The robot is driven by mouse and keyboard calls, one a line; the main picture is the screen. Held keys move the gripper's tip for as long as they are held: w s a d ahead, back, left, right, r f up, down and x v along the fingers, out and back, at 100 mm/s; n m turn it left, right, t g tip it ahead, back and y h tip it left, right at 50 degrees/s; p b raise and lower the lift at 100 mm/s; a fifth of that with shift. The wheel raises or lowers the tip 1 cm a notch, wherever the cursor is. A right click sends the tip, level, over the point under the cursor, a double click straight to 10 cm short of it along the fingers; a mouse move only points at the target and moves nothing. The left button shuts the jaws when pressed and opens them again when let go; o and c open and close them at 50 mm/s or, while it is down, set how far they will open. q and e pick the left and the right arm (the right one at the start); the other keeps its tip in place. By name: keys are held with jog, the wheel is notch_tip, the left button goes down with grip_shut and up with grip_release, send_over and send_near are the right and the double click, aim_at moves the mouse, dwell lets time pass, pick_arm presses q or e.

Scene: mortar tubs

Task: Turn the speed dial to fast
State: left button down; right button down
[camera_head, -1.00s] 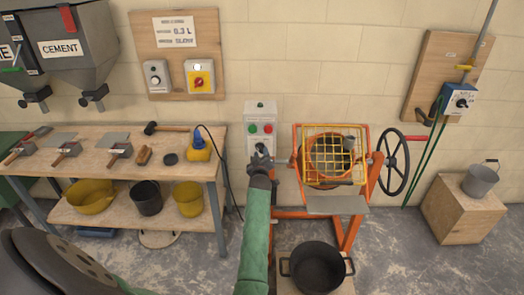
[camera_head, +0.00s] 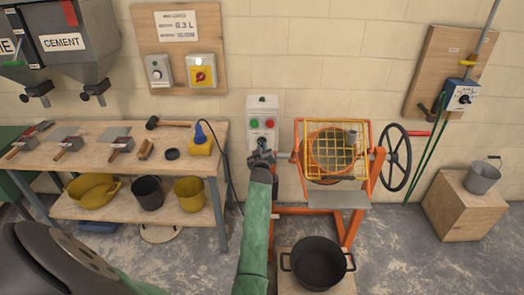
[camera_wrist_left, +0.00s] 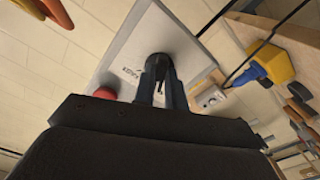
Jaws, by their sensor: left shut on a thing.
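A white control box (camera_head: 263,104) hangs on the wall left of the orange mixer, with a green button (camera_head: 254,123) and a red button (camera_head: 269,124). My left gripper (camera_head: 262,152) is at the lower part of this box and hides the dial from the head view. In the left wrist view, the dark dial knob (camera_wrist_left: 162,62) sits on the pale face of the box (camera_wrist_left: 130,55). My left gripper (camera_wrist_left: 161,85) is shut on the knob there. The dial's speed marks are too small to read. My right gripper is not in view.
The orange mixer with a yellow grille (camera_head: 332,148) stands close to the right of my left gripper. A black tub (camera_head: 318,264) is below it. A workbench (camera_head: 100,160) with tools and a yellow-and-blue device (camera_head: 200,145) is to the left, its cable hanging near my arm.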

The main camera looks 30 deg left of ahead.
pick_arm(q)
jog(key=m+b, duration=0.1)
jog(key=m, duration=0.3)
jog(key=m+b, duration=0.2)
jog(key=m, duration=0.2)
jog(key=m+b, duration=0.1)
jog(key=m, duration=0.3)
jog(key=shift+s+a, duration=0.1)
jog(key=shift+a, duration=0.15)
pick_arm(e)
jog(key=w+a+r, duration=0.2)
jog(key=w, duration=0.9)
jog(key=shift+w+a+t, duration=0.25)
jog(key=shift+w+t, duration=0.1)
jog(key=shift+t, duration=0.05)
pick_arm(q)
jog(key=shift+m, duration=0.3)
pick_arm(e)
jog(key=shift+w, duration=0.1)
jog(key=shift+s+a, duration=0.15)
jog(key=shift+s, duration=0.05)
pick_arm(q)
jog(key=c, duration=1.4)
grip_release()
jog(key=shift+c, duration=0.2)
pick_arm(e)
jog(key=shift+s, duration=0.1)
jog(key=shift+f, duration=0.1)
